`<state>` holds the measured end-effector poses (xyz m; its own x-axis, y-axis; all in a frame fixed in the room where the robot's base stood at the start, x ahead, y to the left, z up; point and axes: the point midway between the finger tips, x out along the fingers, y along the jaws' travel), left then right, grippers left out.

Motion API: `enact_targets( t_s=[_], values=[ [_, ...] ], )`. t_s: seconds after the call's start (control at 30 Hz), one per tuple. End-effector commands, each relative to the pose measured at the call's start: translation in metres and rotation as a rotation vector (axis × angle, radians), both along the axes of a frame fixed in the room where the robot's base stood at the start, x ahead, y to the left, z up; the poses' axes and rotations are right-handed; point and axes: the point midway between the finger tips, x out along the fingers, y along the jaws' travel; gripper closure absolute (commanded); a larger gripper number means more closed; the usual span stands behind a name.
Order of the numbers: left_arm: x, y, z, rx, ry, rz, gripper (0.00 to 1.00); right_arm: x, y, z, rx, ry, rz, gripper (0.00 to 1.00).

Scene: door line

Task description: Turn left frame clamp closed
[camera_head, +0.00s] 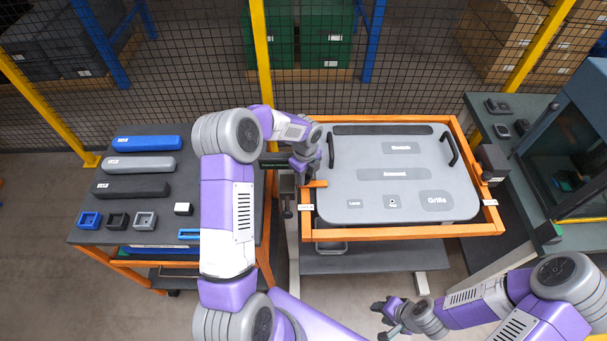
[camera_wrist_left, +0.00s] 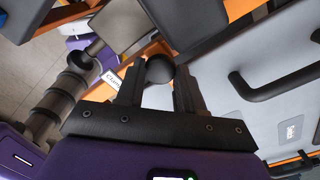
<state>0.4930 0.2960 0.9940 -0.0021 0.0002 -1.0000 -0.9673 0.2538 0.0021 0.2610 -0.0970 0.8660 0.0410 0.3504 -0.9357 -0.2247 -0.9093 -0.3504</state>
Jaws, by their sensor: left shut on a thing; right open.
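The grey door panel (camera_head: 355,170) lies in an orange frame (camera_head: 400,232). The left frame clamp shows as an orange arm (camera_head: 316,183) reaching from the frame's left side over the panel edge. My left gripper (camera_head: 306,168) is at this clamp and hides much of it. In the left wrist view my left gripper (camera_wrist_left: 158,85) is shut on a black round knob (camera_wrist_left: 160,68), which sits between its fingertips. A white clamp label (camera_wrist_left: 112,82) is beside it. My right gripper (camera_head: 388,315) is open and empty, low in the head view, away from the frame.
The right frame clamp (camera_head: 489,180) is at the frame's right side. A side table (camera_head: 110,218) with bars and small blocks is at left. A mesh fence (camera_head: 400,80) stands behind.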

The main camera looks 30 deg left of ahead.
Motion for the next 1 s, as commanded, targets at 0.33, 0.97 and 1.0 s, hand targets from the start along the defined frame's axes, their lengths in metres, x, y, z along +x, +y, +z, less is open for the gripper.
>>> enact_targets(
  t_s=[0.33,0.97,1.0],
  values=[
    [0.001,0.002,0.002,0.003,-0.006,-0.001,0.37,0.0,0.0,0.0,0.0,0.0,0.0,0.57],
    [0.001,0.001,0.052,0.002,-0.009,0.0,0.37,0.0,0.0,-0.001,0.0,0.0,0.0,0.57],
    [0.001,0.001,0.058,0.002,-0.007,0.0,0.37,0.0,0.0,-0.001,0.0,0.0,0.0,0.57]
  ],
)
